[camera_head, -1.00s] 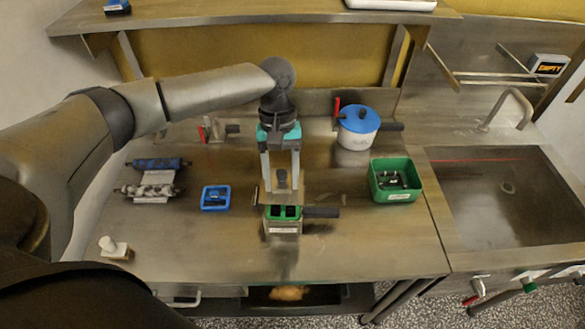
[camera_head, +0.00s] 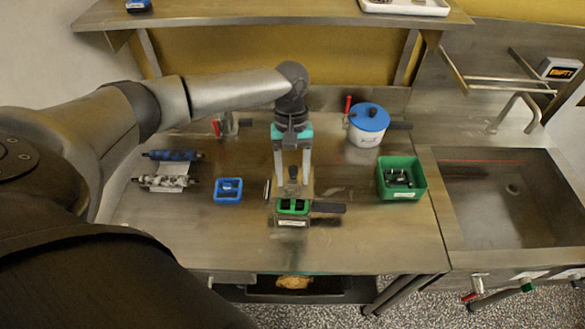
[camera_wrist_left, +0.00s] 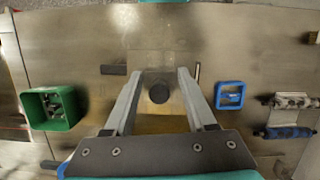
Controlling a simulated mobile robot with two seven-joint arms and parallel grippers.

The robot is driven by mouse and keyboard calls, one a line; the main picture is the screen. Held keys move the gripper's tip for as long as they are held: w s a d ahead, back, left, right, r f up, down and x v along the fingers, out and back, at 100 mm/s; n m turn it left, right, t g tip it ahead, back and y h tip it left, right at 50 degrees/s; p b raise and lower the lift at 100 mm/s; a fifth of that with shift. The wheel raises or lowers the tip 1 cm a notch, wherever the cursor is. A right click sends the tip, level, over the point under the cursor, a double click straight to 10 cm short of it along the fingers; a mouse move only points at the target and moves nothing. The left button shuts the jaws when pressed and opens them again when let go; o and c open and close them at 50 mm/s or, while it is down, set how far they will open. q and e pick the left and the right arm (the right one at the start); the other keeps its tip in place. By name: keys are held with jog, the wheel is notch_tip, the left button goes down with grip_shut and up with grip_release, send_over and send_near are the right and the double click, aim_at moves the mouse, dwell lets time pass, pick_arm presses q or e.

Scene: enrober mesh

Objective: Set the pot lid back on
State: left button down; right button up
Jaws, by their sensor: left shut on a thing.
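My left gripper (camera_head: 293,184) points straight down and is shut on the pot lid by its dark knob (camera_head: 293,172). In the left wrist view the knob (camera_wrist_left: 158,92) sits between the two fingers, above a squarish, metallic-looking lid (camera_wrist_left: 160,62). The pot (camera_head: 292,219) is a small metal box with a white label, a green inside with dark contents, and a black handle to the right. It stands on the table just below the gripper. The lid appears held above the pot; the exact gap cannot be told. My right gripper is not in view.
A white pot with a blue lid (camera_head: 369,117) stands at the back right. A green bin (camera_head: 402,193) is right of the pot, a blue tray (camera_head: 228,191) left. Rollers (camera_head: 166,182) lie farther left. A sink (camera_head: 508,203) is at the far right. The table's front is clear.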

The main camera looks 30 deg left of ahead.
aim_at(293, 189)
pick_arm(q)
jog(key=shift+f+b, duration=0.35)
jog(key=shift+f, duration=1.55)
jog(key=shift+f+b, duration=0.55)
jog(key=shift+f, duration=0.65)
jog(key=shift+p, duration=0.5)
jog(key=shift+f, duration=0.55)
jog(key=shift+c, duration=0.7)
grip_release()
